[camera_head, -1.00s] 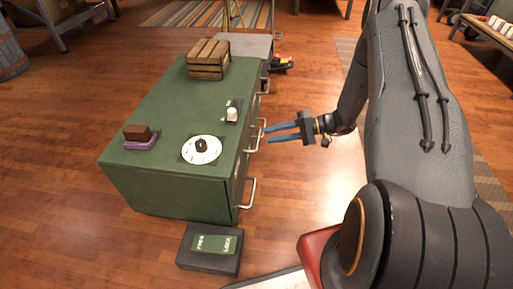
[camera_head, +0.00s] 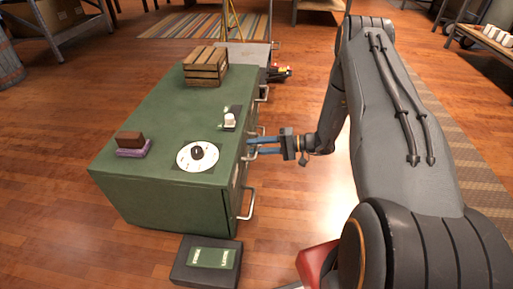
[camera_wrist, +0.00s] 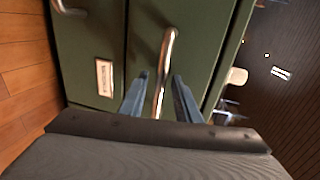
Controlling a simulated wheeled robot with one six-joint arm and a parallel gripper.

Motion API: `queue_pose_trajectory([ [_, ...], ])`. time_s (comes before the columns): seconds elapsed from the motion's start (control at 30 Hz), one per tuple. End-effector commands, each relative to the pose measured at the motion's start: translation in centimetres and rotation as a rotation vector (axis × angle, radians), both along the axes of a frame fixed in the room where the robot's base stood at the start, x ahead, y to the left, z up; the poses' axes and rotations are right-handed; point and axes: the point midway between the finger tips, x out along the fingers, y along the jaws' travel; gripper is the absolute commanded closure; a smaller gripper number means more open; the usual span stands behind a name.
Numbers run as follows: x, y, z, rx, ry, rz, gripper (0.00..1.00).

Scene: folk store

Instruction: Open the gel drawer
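The green cabinet (camera_head: 150,190) stands on the wood floor, its handled face turned to the right toward my arm. My gripper (camera_head: 250,147) is at one of its metal handles, on the upper part of that face. In the wrist view my gripper's two blue fingers (camera_wrist: 160,95) are apart, one on each side of a metal handle (camera_wrist: 167,60). I cannot tell whether they touch it. The drawer front behind the handle looks closed. A label plate (camera_wrist: 104,78) sits on the neighbouring panel; its text is too blurred to read, so I cannot tell which drawer is the gel drawer.
On the cabinet top are a wooden crate (camera_head: 206,66), a white dial (camera_head: 197,156), a small white-topped object (camera_head: 230,120) and a brown block on a purple base (camera_head: 131,143). A dark box (camera_head: 207,262) with a green top lies in front.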

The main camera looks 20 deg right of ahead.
Motion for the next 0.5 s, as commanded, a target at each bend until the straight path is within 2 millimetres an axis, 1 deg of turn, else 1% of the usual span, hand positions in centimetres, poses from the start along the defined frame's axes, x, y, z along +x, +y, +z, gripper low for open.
queue_pose_trajectory([
  [0.17, -0.01, 0.0, 0.02, 0.0, 0.0, 0.0, 0.7],
  [0.2, -0.01, 0.0, 0.02, 0.0, 0.0, 0.0, 0.73],
  [0.27, -0.01, 0.0, 0.02, 0.0, 0.0, 0.0, 0.84],
  [0.3, -0.02, -0.01, 0.02, 0.0, 0.0, 0.0, 0.9],
  [0.37, -0.03, -0.01, 0.01, 0.0, 0.0, 0.0, 1.0],
  [0.5, -0.03, -0.01, 0.0, 0.0, 0.0, 0.0, 1.0],
])
